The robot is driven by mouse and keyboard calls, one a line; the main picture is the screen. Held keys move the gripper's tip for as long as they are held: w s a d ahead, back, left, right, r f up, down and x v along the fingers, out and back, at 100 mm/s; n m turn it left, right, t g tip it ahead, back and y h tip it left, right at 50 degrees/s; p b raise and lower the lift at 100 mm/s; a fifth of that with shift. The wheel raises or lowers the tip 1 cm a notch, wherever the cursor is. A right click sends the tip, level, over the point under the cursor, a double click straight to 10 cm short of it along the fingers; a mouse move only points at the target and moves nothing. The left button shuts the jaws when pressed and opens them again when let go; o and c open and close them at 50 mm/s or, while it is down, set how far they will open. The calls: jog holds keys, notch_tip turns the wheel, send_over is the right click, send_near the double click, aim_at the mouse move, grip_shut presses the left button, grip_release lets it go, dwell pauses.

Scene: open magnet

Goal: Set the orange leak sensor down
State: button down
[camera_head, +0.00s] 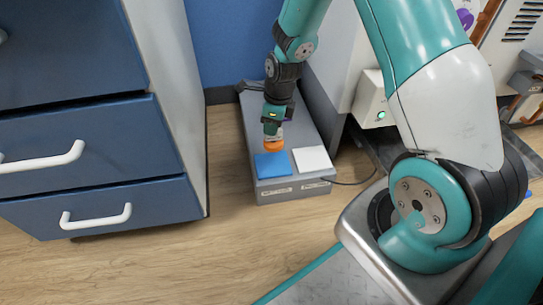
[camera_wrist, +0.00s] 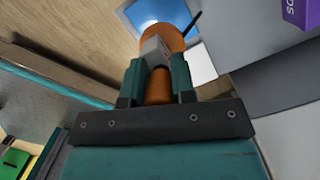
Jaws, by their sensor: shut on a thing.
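My gripper (camera_head: 272,127) is shut on the orange leak sensor (camera_head: 273,144), which hangs below the fingers. In the wrist view the orange sensor (camera_wrist: 166,40) sits between the two teal fingers of my gripper (camera_wrist: 158,62), with a grey part and a thin dark stub showing. In the head view the sensor is over the grey low platform, just behind the blue pad (camera_head: 273,165). The blue pad also shows past the sensor in the wrist view (camera_wrist: 200,66). I cannot tell whether the sensor touches the platform.
The grey platform (camera_head: 257,115) stands on the wood floor and carries a white pad (camera_head: 311,159) right of the blue one. A blue drawer cabinet (camera_head: 85,140) with white handles stands left. A white box with a green light (camera_head: 373,100) is at right. A cable runs from the platform.

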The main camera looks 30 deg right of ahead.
aim_at(272, 145)
notch_tip(272, 145, down, 8)
jog(key=b, duration=0.4)
jog(key=shift+f, duration=0.15)
jog(key=c, duration=0.9)
grip_release()
jog(key=shift+c, duration=0.2)
